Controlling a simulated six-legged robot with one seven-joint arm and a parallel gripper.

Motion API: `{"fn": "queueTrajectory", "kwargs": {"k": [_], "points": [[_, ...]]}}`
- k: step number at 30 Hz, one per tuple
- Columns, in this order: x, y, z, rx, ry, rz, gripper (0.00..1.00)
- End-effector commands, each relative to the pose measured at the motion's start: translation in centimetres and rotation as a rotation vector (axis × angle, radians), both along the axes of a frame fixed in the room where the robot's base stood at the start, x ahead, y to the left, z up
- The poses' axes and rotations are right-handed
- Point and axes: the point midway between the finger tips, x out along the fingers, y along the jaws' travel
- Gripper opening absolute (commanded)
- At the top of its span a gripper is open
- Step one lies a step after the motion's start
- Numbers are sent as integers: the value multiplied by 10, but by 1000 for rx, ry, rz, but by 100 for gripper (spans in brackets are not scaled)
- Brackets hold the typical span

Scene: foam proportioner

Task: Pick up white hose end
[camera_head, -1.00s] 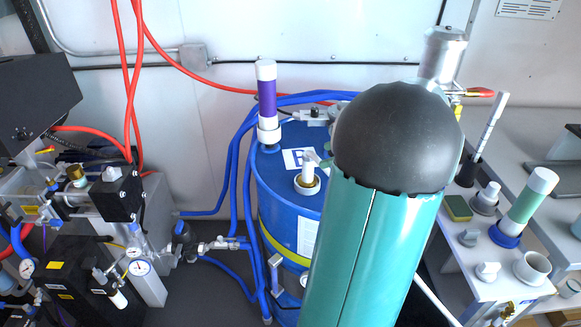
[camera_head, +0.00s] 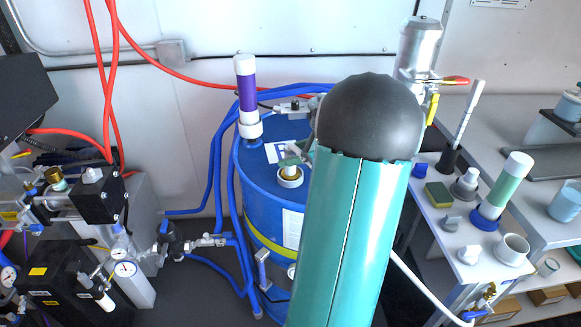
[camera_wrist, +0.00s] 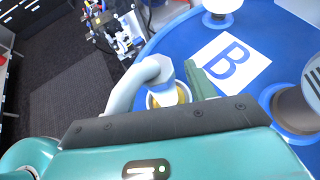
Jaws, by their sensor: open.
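The white hose end (camera_wrist: 152,76) shows in the wrist view as a pale curved elbow. It bends over and down toward a round port with a yellow fitting (camera_wrist: 170,96) on the blue drum top. My gripper (camera_wrist: 188,82) is open at the port. One green finger stands just right of the hose end; the other is not clearly seen, and I cannot tell whether either touches the hose. In the head view my arm hides most of the gripper; a white hose (camera_head: 420,288) runs out at the arm's lower right.
The blue drum (camera_head: 262,190) carries a purple-and-white tube (camera_head: 246,92) at its back left. Blue hoses (camera_head: 219,150) run along its left side. A bench (camera_head: 440,222) with several small items stands at right. Valve equipment (camera_head: 98,198) stands at left.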

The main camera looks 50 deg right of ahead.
Motion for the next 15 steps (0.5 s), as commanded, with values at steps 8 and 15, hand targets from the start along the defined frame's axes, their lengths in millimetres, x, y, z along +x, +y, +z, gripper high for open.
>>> {"fn": "queueTrajectory", "kwargs": {"k": [8, 15], "points": [[20, 7, -12, 0, 0, -1, 55], [19, 7, -12, -1, 0, 0, 37]]}}
